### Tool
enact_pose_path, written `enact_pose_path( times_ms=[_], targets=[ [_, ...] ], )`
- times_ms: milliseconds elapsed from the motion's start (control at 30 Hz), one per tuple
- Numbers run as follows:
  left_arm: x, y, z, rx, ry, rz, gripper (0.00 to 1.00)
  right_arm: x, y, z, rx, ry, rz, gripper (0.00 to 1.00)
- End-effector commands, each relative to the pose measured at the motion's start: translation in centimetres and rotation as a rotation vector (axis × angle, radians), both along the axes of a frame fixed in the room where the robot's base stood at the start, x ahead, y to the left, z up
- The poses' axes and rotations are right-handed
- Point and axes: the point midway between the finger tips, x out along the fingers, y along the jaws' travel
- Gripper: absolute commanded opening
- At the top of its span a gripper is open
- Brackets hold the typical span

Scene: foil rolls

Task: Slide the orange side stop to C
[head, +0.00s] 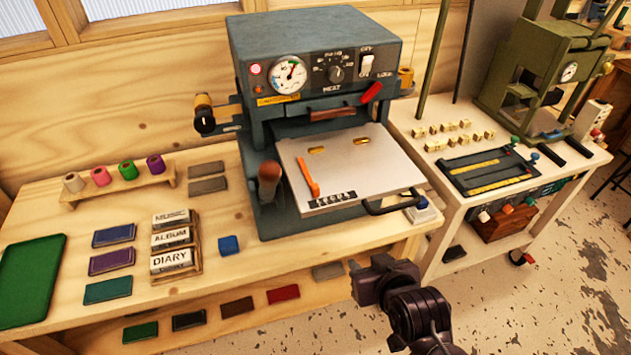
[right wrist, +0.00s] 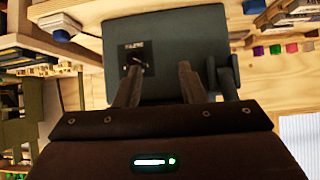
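The orange side stop (head: 307,178) is a thin bar lying on the left part of the pale plate (head: 360,170) of the grey press (head: 315,60). A dark strip with light letter marks (head: 335,200) runs along the plate's front edge; the letters are too small to read surely. My right gripper (head: 360,272) is in front of the press, below the plate's front edge and apart from the stop. In the right wrist view its two fingers (right wrist: 158,78) stand apart with nothing between them. My left gripper is not in view.
A dark loop handle (head: 393,205) sticks out at the plate's front right. A brown-knobbed lever (head: 269,175) stands left of the plate. Two small gold pieces (head: 362,141) lie near the plate's back. Stamp blocks (head: 172,240) and coloured foil rolls (head: 128,170) are left on the bench.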

Motion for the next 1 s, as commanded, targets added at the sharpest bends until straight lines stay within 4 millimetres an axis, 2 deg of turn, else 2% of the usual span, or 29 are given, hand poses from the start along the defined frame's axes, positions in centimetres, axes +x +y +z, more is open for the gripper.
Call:
enact_pose_path(
  times_ms=[33,200,400,567,1000],
  targets=[
    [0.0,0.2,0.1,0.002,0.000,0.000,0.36,1.0,1.2,1.6,0.023,-0.081,0.012,0.36],
    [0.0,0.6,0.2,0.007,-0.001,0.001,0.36,3.4,5.0,6.1,0.099,-0.368,0.038,0.36],
    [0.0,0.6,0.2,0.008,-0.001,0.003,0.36,4.0,7.4,9.3,0.147,-0.592,0.052,0.36],
    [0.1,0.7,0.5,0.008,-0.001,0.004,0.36,4.5,8.0,10.1,0.156,-0.641,0.054,0.36],
    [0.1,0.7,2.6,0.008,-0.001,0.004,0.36,10.5,9.9,10.3,0.156,-0.641,0.054,0.36]
  ],
)
